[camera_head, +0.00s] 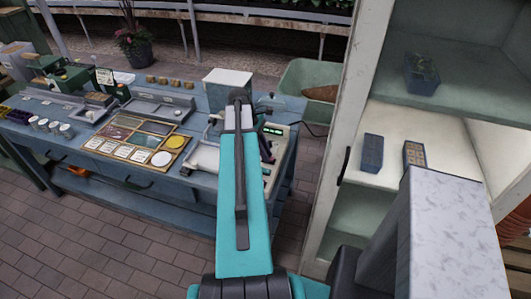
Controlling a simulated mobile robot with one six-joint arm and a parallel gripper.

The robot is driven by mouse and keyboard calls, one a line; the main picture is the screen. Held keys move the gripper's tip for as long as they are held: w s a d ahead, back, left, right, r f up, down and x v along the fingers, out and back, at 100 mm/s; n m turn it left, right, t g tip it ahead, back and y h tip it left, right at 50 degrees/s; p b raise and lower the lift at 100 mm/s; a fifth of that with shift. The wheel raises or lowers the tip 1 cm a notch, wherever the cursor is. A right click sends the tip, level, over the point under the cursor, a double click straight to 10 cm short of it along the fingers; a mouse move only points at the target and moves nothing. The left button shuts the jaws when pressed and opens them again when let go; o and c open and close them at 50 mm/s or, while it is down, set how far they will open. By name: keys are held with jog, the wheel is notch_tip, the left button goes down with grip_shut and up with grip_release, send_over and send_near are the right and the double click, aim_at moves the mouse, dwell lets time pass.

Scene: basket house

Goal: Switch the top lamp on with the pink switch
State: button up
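I see no lamp and no pink switch in the head view. A white and mint shelf cabinet (345,130) stands at the right, cut off by the top and right edges of the picture. My teal and grey arm reaches up through the middle of the picture toward the blue workbench. My gripper cannot be made out; the arm link may hide it.
The blue workbench (110,190) at the left holds a patterned tray (135,137), a white box (228,78) and a device with a green display (272,131). Small blue trays (372,153) sit on the cabinet shelf. A green bin (300,77) stands behind. Brick floor (90,245) is clear in front.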

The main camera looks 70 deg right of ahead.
aim_at(271, 158)
grip_shut()
jog(key=shift+s+r+t, duration=0.1)
jog(key=shift+s+t, duration=0.25)
jog(key=shift+t, duration=0.45)
jog(key=shift+s+t, duration=0.25)
jog(key=shift+t, duration=0.6)
jog(key=shift+s+t, duration=0.25)
jog(key=shift+t, duration=0.6)
jog(key=o, duration=0.9)
grip_release()
jog(key=shift+c, duration=0.2)
jog(key=shift+r, duration=0.1)
notch_tip(271, 158, up, 14)
jog(key=b, duration=0.2)
jog(key=shift+s+f+b, duration=0.2)
jog(key=shift+s+b, duration=0.05)
jog(key=shift+b, duration=0.15)
